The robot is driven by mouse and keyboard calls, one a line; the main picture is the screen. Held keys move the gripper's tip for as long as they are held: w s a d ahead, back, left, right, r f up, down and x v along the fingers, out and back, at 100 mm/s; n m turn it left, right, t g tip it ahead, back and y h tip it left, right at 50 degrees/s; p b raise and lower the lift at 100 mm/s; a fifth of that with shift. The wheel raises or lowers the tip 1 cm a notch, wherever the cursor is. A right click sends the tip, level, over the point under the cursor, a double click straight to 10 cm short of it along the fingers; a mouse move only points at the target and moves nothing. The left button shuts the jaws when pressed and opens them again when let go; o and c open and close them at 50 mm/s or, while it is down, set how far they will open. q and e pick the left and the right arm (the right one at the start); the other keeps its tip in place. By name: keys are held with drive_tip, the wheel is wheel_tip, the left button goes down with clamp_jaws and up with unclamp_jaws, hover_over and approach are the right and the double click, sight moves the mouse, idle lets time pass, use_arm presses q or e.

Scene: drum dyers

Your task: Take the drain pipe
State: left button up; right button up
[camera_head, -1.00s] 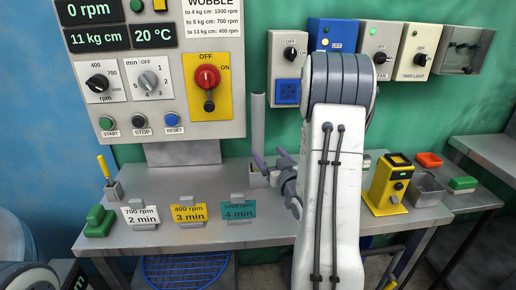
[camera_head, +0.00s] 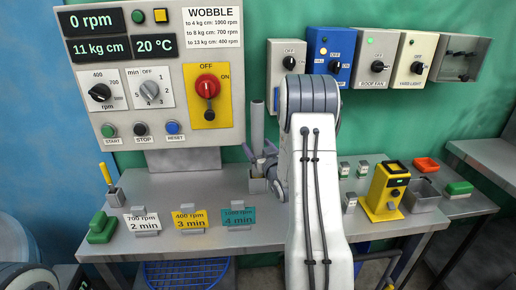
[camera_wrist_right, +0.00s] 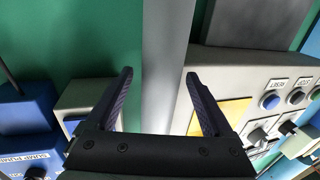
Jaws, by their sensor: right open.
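The drain pipe is a grey upright tube (camera_head: 257,122) standing in a small grey holder (camera_head: 258,185) on the bench, right of the control panel. My right gripper (camera_head: 261,150) is open at the pipe, above the holder. My left gripper is not in view.
The control panel (camera_head: 160,125) stands close left of the pipe. Switch boxes (camera_head: 335,55) hang on the green wall behind. Three rpm cards, including a yellow one (camera_head: 190,219), stand along the bench front. A yellow device (camera_head: 386,190) and a red block (camera_head: 426,164) are at the right.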

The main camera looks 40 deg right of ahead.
drive_tip(key=c, duration=1.3)
clamp_jaws()
drive_tip(key=shift+r, duration=0.15)
